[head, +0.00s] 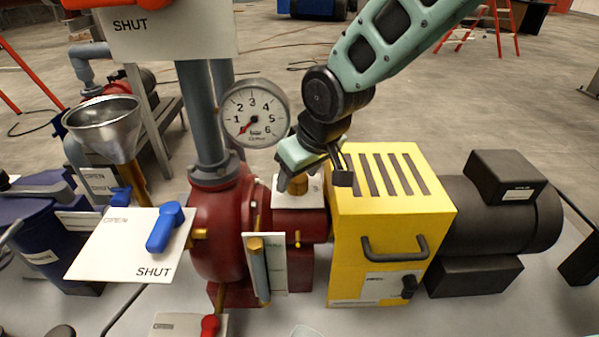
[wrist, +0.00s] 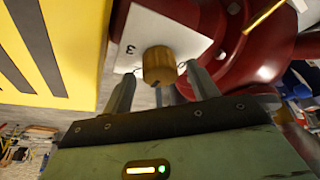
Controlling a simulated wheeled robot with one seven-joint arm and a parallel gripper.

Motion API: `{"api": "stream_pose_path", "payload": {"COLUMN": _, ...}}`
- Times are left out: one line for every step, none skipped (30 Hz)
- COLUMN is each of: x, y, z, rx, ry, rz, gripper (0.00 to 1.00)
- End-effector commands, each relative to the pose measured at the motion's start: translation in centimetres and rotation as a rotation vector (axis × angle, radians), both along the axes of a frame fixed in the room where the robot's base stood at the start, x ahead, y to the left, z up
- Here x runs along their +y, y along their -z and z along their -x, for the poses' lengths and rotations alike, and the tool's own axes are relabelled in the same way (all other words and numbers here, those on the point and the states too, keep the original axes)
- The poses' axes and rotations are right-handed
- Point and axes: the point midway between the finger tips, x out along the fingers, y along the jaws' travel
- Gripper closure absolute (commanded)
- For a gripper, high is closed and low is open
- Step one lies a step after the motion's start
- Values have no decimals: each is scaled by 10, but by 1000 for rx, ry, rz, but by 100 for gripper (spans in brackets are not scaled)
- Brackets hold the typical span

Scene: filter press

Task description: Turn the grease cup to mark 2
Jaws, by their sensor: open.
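The grease cup is a small brass knob (head: 298,185) on a white plate on top of a red block beside the pump. In the wrist view the brass grease cup (wrist: 159,66) shows between my two finger ends, with a gap to each finger. The white dial plate (wrist: 168,30) carries a mark 3 to the left of the cup; mark 2 is not readable. My gripper (head: 313,177) is open just above the cup, and it also shows in the wrist view (wrist: 160,75). I cannot tell whether the fingertips reach down around the cup.
A yellow slotted guard (head: 390,225) stands close on the right, with a black motor (head: 500,215) beyond. A pressure gauge (head: 254,113) and grey pipe (head: 205,120) rise on the left. A white OPEN/SHUT plate with a blue lever (head: 165,227) is at front left.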

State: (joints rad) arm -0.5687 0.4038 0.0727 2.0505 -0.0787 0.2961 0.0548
Motion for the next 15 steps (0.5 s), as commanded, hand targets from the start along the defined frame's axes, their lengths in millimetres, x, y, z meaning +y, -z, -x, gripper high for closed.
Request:
{"api": "stream_pose_path", "payload": {"x": 0, "y": 0, "z": 0, "rx": 0, "ry": 0, "rz": 0, "gripper": 41}}
{"api": "stream_pose_path", "payload": {"x": 0, "y": -1, "z": 0, "rx": 0, "ry": 0, "rz": 0, "gripper": 41}}
{"api": "stream_pose_path", "payload": {"x": 0, "y": -2, "z": 1, "rx": -1, "ry": 0, "rz": -1, "gripper": 41}}
{"api": "stream_pose_path", "payload": {"x": -1, "y": -4, "z": 1, "rx": -2, "ry": 0, "rz": -1, "gripper": 41}}
{"api": "stream_pose_path", "payload": {"x": -1, "y": -6, "z": 2, "rx": -2, "ry": 0, "rz": -2, "gripper": 41}}
{"api": "stream_pose_path", "payload": {"x": -2, "y": -10, "z": 3, "rx": -2, "ry": 0, "rz": -2, "gripper": 41}}
{"api": "stream_pose_path", "payload": {"x": -3, "y": -14, "z": 4, "rx": -2, "ry": 0, "rz": -2, "gripper": 41}}
{"api": "stream_pose_path", "payload": {"x": -4, "y": -19, "z": 5, "rx": -2, "ry": 0, "rz": -2, "gripper": 41}}
{"api": "stream_pose_path", "payload": {"x": -6, "y": -26, "z": 8, "rx": -4, "ry": 0, "rz": -3, "gripper": 41}}
{"api": "stream_pose_path", "payload": {"x": -7, "y": -31, "z": 10, "rx": -4, "ry": 0, "rz": -3, "gripper": 41}}
{"api": "stream_pose_path", "payload": {"x": -9, "y": -38, "z": 11, "rx": -4, "ry": 0, "rz": -3, "gripper": 41}}
{"api": "stream_pose_path", "payload": {"x": -11, "y": -47, "z": 14, "rx": -5, "ry": 0, "rz": -4, "gripper": 41}}
{"api": "stream_pose_path", "payload": {"x": -13, "y": -53, "z": 16, "rx": -5, "ry": 1, "rz": -3, "gripper": 41}}
{"api": "stream_pose_path", "payload": {"x": -14, "y": -60, "z": 18, "rx": -6, "ry": 1, "rz": -4, "gripper": 41}}
{"api": "stream_pose_path", "payload": {"x": -17, "y": -69, "z": 21, "rx": -5, "ry": 1, "rz": -3, "gripper": 41}}
